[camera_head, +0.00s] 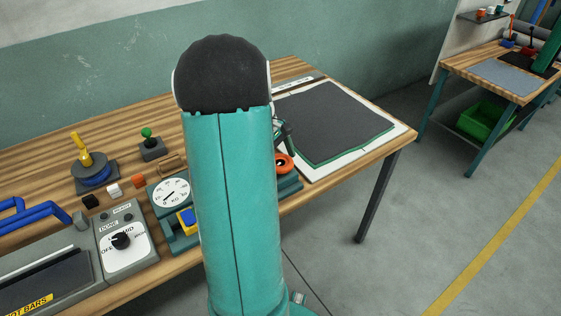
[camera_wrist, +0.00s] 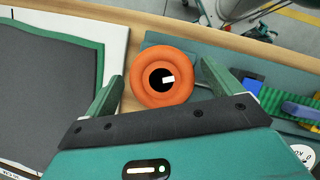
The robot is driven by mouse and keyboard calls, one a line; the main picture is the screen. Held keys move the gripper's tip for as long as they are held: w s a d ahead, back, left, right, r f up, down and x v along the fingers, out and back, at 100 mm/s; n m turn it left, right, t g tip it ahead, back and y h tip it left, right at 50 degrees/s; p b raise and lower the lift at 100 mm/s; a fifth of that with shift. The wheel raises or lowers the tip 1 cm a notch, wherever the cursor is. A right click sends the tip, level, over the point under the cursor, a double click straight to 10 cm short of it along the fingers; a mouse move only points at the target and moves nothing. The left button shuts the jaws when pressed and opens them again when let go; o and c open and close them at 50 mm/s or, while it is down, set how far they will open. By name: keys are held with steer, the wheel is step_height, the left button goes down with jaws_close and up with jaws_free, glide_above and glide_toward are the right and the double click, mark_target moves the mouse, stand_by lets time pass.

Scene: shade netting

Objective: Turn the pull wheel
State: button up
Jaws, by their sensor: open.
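The pull wheel appears to be the orange ring with a black centre and a small white mark (camera_wrist: 143,92). It also shows in the head view (camera_head: 288,164), partly hidden behind my teal arm. It sits at the end of a teal base plate (camera_wrist: 168,52) on the wooden bench. My gripper (camera_wrist: 160,88) is open in the wrist view, with one finger on each side of the orange wheel. Whether the fingers touch the wheel cannot be told. In the head view my arm hides most of the gripper.
A dark mat with a green edge (camera_head: 333,120) lies on a white board beside the wheel. A white dial (camera_head: 172,193), a grey control box with a black knob (camera_head: 128,253) and a green-knobbed lever (camera_head: 149,140) stand on the bench (camera_head: 60,153). The floor (camera_head: 440,200) at right is clear.

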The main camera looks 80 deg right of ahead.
steer(key=shift+s+f, duration=0.1)
steer(key=shift+f, duration=0.2)
steer(key=c, duration=1)
steer(key=shift+m, duration=0.3)
steer(key=m+t+y, duration=0.1)
steer(key=m, duration=0.3)
steer(key=shift+y, duration=0.4)
steer(key=m+t+y, duration=0.1)
steer(key=m, duration=0.4)
steer(key=shift+m+t, duration=0.3)
steer(key=shift+m, duration=0.1)
